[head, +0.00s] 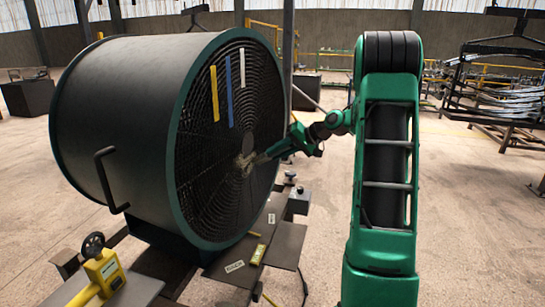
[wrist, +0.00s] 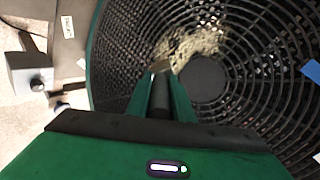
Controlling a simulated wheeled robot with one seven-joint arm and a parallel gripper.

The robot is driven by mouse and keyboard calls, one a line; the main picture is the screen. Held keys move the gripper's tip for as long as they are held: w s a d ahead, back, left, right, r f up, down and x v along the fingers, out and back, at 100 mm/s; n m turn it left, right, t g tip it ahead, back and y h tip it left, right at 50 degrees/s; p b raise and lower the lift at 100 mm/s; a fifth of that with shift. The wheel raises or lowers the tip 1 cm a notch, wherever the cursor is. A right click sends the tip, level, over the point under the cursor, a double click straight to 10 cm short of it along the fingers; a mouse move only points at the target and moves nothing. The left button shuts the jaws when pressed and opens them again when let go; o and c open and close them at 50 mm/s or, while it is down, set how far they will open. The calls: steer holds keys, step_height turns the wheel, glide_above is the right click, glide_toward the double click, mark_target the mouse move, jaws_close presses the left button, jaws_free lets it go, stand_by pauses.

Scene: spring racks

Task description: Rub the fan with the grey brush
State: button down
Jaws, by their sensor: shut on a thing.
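The fan (head: 125,120) is a large dark drum with a green rim, its round grille turned toward my arm. In the wrist view the grille (wrist: 265,80) fills much of the picture, with a pale dusty patch (wrist: 192,45) beside the dark hub. My gripper (head: 268,156) is close in front of the middle of the grille. In the wrist view my gripper (wrist: 161,105) is shut on the grey brush (wrist: 160,69), whose end points at the lower left of the dusty patch. I cannot tell whether the brush touches the grille. Much of the brush is hidden.
Yellow, blue and white strips (head: 229,90) hang on the upper grille. A grey box with a knob (head: 299,200) stands on the platform right of the fan. A yellow device (head: 104,270) is at front left. Metal racks (head: 500,85) stand behind; open floor lies to the right.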

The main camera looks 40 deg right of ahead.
steer(key=shift+w+d, duration=0.35)
steer(key=shift+d, duration=0.35)
steer(key=shift+r, duration=0.15)
steer(key=s+a+r, duration=0.1)
steer(key=s+a, duration=0.2)
steer(key=a, duration=0.3)
steer(key=shift+s, duration=0.2)
steer(key=shift+a, duration=0.2)
steer(key=shift+s+a+r, duration=0.6)
steer(key=shift+s+a, duration=1.15)
steer(key=shift+a, duration=1.2)
steer(key=w+d, duration=0.7)
steer(key=d, duration=0.5)
steer(key=shift+d, duration=0.15)
